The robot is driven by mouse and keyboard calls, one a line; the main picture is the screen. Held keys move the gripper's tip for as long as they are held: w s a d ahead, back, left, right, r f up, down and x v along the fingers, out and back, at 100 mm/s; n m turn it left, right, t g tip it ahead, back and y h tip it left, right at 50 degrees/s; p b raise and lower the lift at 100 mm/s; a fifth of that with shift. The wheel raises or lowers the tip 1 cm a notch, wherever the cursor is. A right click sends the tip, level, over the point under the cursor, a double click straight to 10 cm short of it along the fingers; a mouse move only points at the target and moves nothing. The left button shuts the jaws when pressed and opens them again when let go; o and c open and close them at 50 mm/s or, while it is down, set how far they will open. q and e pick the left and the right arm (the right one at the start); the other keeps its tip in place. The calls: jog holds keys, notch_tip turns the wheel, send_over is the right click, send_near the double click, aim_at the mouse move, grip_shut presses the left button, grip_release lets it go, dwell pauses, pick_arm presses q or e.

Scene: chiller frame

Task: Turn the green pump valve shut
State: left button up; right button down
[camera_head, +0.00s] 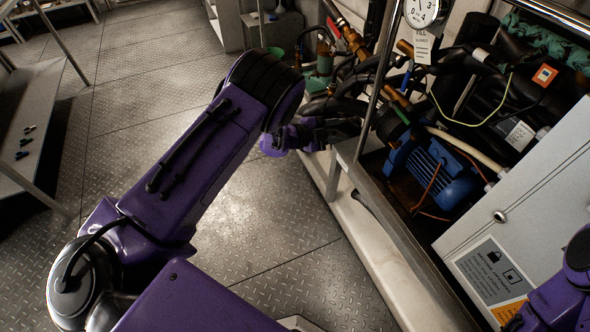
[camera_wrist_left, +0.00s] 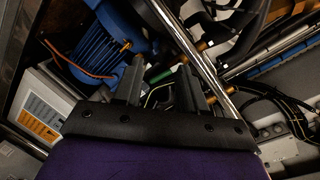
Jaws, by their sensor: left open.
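A green valve piece (camera_head: 403,115) sits on a copper pipe beside the blue pump motor (camera_head: 440,172) inside the chiller frame. In the left wrist view, the green piece (camera_wrist_left: 162,74) shows between my fingertips, with the blue motor (camera_wrist_left: 98,45) to its left. My left gripper (camera_head: 352,128) reaches in at the frame's edge, to the left of the green piece. In the left wrist view, my left gripper (camera_wrist_left: 160,66) is open, with nothing clasped. I cannot tell how far its tips are from the valve. Part of my right arm shows at the lower right; its gripper is out of view.
A metal post (camera_head: 378,80) stands close to the left hand and crosses the left wrist view (camera_wrist_left: 195,50). Black hoses and copper pipes crowd the frame. A pressure gauge (camera_head: 421,10) hangs above. A pale panel (camera_head: 530,215) stands at right. The plate floor (camera_head: 270,215) is open.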

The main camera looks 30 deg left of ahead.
pick_arm(q)
jog(key=s+a+f+n+y+p, duration=0.1)
jog(key=s+a+f+n+y, duration=0.2)
jog(key=s+f+n, duration=0.2)
jog(key=s+a+f+n+g+y+p, duration=0.1)
jog(key=s+a+f+n+y+p, duration=0.1)
jog(key=s+n, duration=0.5)
notch_tip(320, 180, down, 3)
jog(key=s+a+y, duration=0.1)
jog(key=y, duration=0.1)
jog(key=shift+s+a+n+y, duration=0.15)
jog(key=shift+n+y, duration=0.15)
jog(key=shift+n, duration=0.1)
